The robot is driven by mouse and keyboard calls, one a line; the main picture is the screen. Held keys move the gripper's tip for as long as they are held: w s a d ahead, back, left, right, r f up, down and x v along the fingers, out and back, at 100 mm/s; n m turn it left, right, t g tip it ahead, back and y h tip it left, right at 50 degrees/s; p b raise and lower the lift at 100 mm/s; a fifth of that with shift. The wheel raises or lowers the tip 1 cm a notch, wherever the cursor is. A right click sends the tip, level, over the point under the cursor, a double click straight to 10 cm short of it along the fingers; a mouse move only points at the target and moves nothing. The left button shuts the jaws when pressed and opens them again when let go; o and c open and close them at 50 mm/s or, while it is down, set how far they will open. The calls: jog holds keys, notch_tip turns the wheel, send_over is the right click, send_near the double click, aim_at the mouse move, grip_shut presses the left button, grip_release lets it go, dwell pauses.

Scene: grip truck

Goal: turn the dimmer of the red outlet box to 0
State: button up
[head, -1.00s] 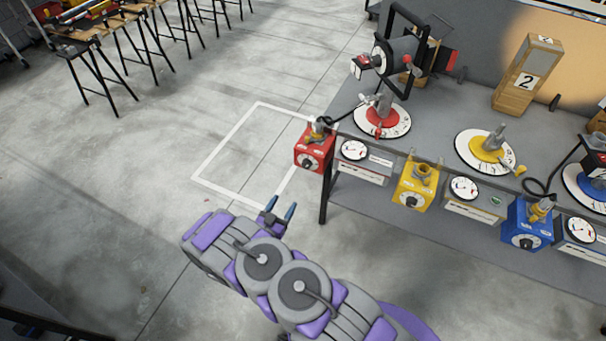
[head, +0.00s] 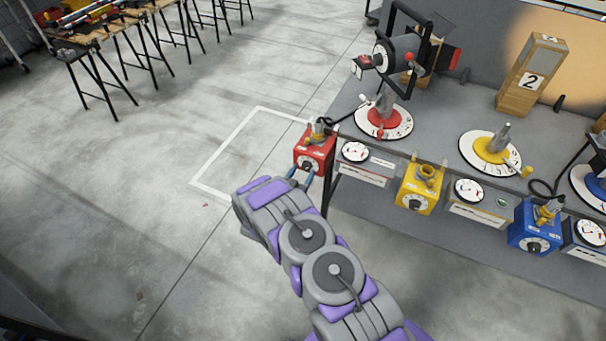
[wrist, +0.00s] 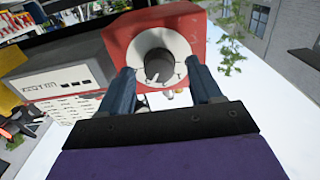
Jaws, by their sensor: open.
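The red outlet box (head: 314,153) hangs at the near left corner of the workbench in the head view. Its front also fills the upper middle of the wrist view (wrist: 118,42). The dark dimmer knob (wrist: 158,67) sits on a white round dial with marks; I cannot read its setting. My gripper (head: 303,177) is just in front of the box, below the dial in the head view. In the wrist view my gripper (wrist: 163,82) is open, with one blue finger on each side of the knob. I cannot tell whether the fingers touch it.
A yellow outlet box (head: 420,188) and a blue outlet box (head: 536,225) hang further right along the bench edge. A round gauge (head: 355,151) is beside the red box. The bench (head: 440,130) carries lamp stands on round dials. Open floor lies left.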

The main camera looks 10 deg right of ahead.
jog(key=shift+w+d, duration=0.4)
jog(key=shift+w, duration=0.1)
jog(key=shift+c, duration=0.4)
jog(key=c, duration=1)
jog(key=shift+o, duration=0.2)
